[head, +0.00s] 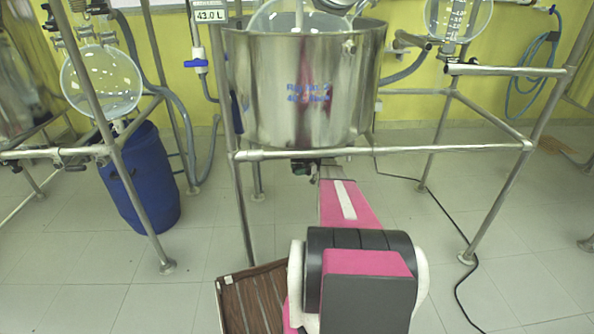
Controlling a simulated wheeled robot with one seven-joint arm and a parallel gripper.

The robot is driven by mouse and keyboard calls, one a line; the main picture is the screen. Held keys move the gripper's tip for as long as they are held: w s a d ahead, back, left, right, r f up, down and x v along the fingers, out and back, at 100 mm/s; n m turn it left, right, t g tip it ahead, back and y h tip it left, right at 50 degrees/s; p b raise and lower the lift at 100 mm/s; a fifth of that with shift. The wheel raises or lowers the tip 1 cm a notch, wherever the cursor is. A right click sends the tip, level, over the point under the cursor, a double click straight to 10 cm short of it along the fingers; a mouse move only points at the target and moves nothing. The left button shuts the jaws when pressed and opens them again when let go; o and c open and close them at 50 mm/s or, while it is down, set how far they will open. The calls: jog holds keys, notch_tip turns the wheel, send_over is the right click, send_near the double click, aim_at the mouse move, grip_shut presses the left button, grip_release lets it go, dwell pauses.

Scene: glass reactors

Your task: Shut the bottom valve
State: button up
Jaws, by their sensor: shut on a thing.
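The steel reactor vessel (305,90) with blue lettering hangs in a pipe frame at the centre. The bottom valve (302,168) shows as a small dark piece under the vessel, just below the front rail. My pink arm reaches forward from the bottom of the view to this spot. My gripper (318,165) is at the valve, small and partly hidden by my own arm, and is shut on it. The handle's angle is too small and covered to make out.
The frame's front rail (385,151) runs just above my gripper, with legs on both sides. A blue drum (142,180) stands at left. A wooden slatted piece (252,300) lies low in front. A black cable (452,225) crosses the tiled floor at right.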

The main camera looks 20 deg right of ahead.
jog(key=o, duration=0.9)
jog(key=shift+t, duration=0.3)
